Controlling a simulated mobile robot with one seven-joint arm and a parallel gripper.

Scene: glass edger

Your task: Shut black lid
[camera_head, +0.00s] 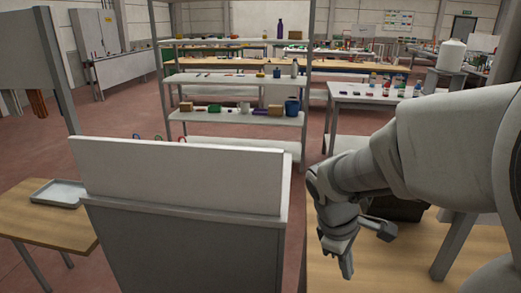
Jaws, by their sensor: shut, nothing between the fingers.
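A dark, nearly black object (408,209) sits on the wooden table at the right, behind my arm. Most of it is hidden, and I cannot tell which part is the lid or whether it stands open. My gripper (345,264) points down over the table, to the left of and nearer than the dark object. It is shut and empty, and appears apart from the dark object.
The wooden tabletop (385,268) is bare in front. A grey metal post (455,245) rises at the right. A tall grey-white panel (190,225) stands to the left. Farther back are a loaded shelf rack (235,78) and a side table with a tray (60,192).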

